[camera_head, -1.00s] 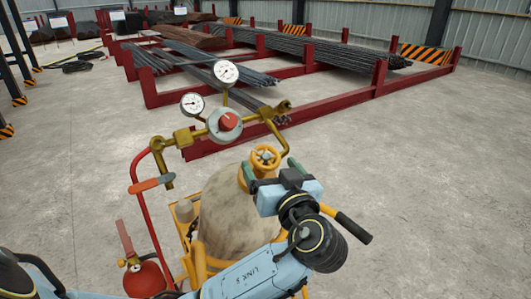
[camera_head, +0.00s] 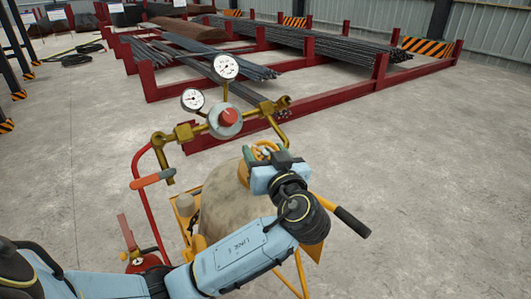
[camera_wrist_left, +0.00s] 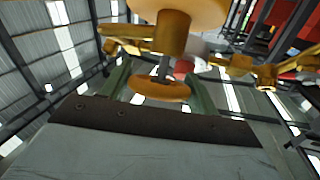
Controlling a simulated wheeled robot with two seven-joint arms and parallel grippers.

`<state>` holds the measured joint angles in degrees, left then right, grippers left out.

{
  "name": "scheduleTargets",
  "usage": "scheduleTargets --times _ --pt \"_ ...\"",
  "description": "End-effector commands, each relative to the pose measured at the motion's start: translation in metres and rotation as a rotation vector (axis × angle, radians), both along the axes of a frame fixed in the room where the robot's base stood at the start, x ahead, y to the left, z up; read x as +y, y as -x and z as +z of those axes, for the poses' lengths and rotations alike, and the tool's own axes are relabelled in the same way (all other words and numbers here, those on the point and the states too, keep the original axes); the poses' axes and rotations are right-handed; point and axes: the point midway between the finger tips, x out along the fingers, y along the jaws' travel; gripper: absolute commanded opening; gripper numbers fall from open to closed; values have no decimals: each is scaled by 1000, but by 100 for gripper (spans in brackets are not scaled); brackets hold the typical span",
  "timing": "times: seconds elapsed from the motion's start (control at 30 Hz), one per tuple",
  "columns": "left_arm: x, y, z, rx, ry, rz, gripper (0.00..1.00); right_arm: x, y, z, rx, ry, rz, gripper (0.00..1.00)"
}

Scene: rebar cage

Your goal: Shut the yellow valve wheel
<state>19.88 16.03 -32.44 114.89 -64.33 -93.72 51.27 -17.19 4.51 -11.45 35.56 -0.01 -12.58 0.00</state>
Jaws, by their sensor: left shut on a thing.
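The yellow valve wheel (camera_head: 262,148) sits on top of the tan gas cylinder (camera_head: 228,212), mostly hidden behind my left gripper (camera_head: 268,158) in the head view. In the left wrist view the wheel (camera_wrist_left: 160,90) shows edge-on as an orange disc on a short stem. The green fingers of my left gripper (camera_wrist_left: 160,96) stand on either side of the wheel, shut on its rim. How far the wheel is turned cannot be told. My right gripper is out of view.
A brass regulator (camera_head: 225,121) with two white gauges rises beside the valve. A yellow cart frame with a red hose and black-gripped handle (camera_head: 351,222) surrounds the cylinder. A red fire extinguisher (camera_head: 147,263) hangs at lower left. Red rebar racks (camera_head: 330,107) stand behind; floor at right is clear.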

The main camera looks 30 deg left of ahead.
Motion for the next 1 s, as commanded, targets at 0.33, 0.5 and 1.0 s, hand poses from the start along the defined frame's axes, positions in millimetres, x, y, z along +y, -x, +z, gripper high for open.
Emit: scheduleTargets --times 0.33,0.5,1.0 --pt "0 1 0 26 -10 -55 38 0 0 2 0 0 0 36" --pt "1 1 0 69 -26 -149 38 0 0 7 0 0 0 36" --pt "0 1 3 222 -90 -485 38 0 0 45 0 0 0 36"
